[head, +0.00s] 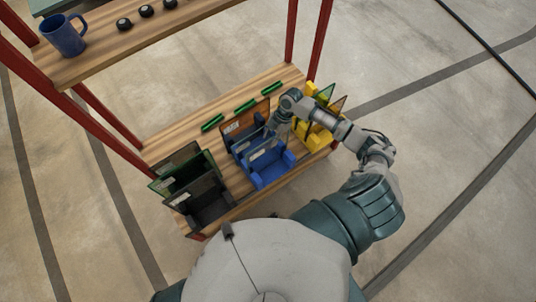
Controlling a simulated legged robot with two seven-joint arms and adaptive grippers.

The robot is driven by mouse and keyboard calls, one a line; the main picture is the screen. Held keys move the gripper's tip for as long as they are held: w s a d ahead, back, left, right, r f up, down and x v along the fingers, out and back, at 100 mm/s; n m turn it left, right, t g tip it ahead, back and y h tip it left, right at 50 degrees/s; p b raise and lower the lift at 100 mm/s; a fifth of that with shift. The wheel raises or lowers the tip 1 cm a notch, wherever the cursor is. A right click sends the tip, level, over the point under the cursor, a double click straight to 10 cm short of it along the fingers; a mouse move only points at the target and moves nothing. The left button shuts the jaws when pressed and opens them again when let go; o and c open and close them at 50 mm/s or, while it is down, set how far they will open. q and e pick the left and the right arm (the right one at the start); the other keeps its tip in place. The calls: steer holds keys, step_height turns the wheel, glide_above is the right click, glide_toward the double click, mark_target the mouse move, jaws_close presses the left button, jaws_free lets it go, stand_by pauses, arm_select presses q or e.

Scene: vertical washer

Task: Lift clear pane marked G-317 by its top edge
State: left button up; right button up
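A blue rack (272,176) on the lower wooden shelf holds upright panes. A brown pane (233,126) with a pale label stands at its back, and clear panes (262,155) stand in front of it. The label writing is too small to read, so I cannot tell which pane is G-317. My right gripper (278,127) is at the right side of the blue rack, close to the top edges of the panes. Its fingers are small and partly hidden, so I cannot tell whether they touch a pane. My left gripper is not in view.
A black rack (211,208) with dark and green-edged panes stands left of the blue rack. A yellow rack (320,137) with tinted panes stands right, behind my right arm. Green bars (245,105) lie at the back. Red posts (320,40) and the upper shelf (110,45) bound the space.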

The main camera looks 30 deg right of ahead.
steer(key=x, duration=0.5)
steer(key=shift+w+a+r, duration=0.1)
steer(key=shift+w+a, duration=0.05)
steer(key=shift+w, duration=0.05)
steer(key=shift+f, duration=0.25)
stand_by(0.4)
jaws_close()
